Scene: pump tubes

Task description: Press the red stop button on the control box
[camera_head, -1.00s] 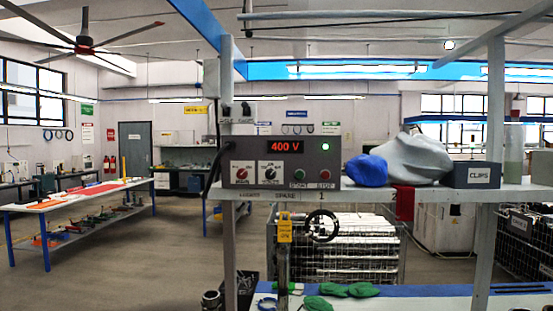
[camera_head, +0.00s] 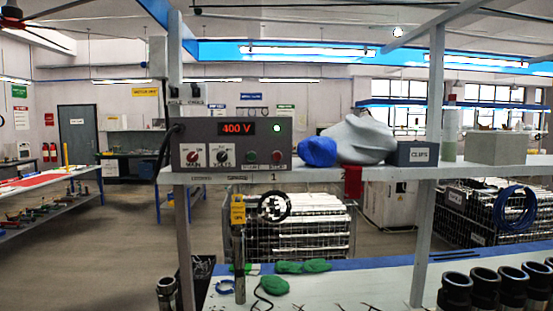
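The grey control box (camera_head: 204,130) stands on the upper shelf, left of centre in the head view. Its red display (camera_head: 237,128) reads 400 V and a green lamp (camera_head: 276,127) is lit to the right of it. The red stop button (camera_head: 277,157) is at the box's lower right front and looks unobstructed. The green start button (camera_head: 252,157) is just left of it. Two dials sit further left on the panel. Neither of my grippers is in view.
A blue lump (camera_head: 318,152) and a grey bag (camera_head: 363,138) lie right of the box, beside a clips box (camera_head: 417,154). Shelf posts (camera_head: 182,215) rise at left and right. Green gloves (camera_head: 302,267) and black-topped tubes (camera_head: 485,288) are on the bench below.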

